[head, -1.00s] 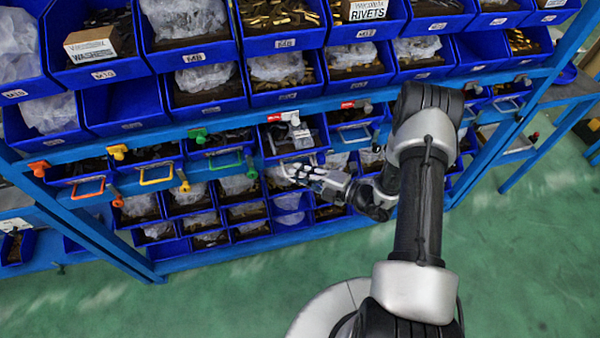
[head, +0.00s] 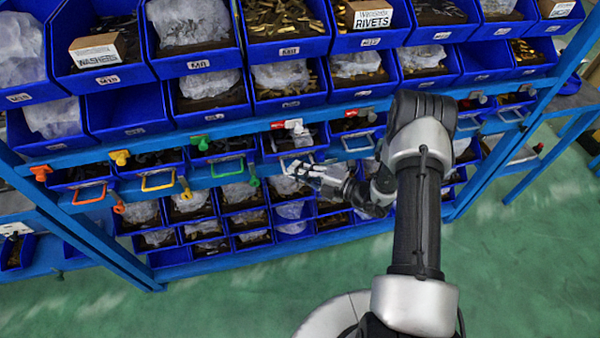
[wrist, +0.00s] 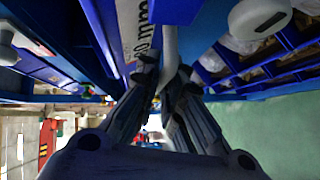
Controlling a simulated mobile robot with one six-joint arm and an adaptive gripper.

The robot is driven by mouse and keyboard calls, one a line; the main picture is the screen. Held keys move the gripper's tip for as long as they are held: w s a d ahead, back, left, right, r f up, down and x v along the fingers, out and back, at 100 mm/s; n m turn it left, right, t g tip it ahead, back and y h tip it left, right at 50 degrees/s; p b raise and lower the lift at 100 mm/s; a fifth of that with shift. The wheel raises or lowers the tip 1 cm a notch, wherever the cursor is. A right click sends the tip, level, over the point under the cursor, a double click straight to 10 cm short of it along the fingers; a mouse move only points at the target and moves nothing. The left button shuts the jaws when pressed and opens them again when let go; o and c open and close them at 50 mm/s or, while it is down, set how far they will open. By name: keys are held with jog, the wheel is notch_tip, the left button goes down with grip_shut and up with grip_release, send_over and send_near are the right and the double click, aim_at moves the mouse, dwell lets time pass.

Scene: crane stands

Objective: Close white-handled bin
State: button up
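The white-handled bin (head: 287,141) is a blue bin in the row under the rail, right of the green-handled one. Its front now sits roughly in line with its neighbours; any small remaining gap is hard to judge. My gripper (head: 298,168) is at its front, partly covering the handle. In the wrist view the white handle (wrist: 169,45) runs down between the two fingers of my gripper (wrist: 166,74), which close in on it from both sides. The bin's blue front and its white label (wrist: 133,30) are close by on the left.
Bins with orange (head: 89,194), yellow (head: 157,181) and green (head: 228,167) handles are to the left, and a pale blue handle (head: 357,142) is to the right. Larger open bins overhang above. Small bins sit below. The green floor (head: 520,260) in front is clear.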

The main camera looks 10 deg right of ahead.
jog(key=o, duration=0.5)
jog(key=shift+c, duration=0.2)
jog(key=v, duration=1.2)
jog(key=shift+c, duration=0.5)
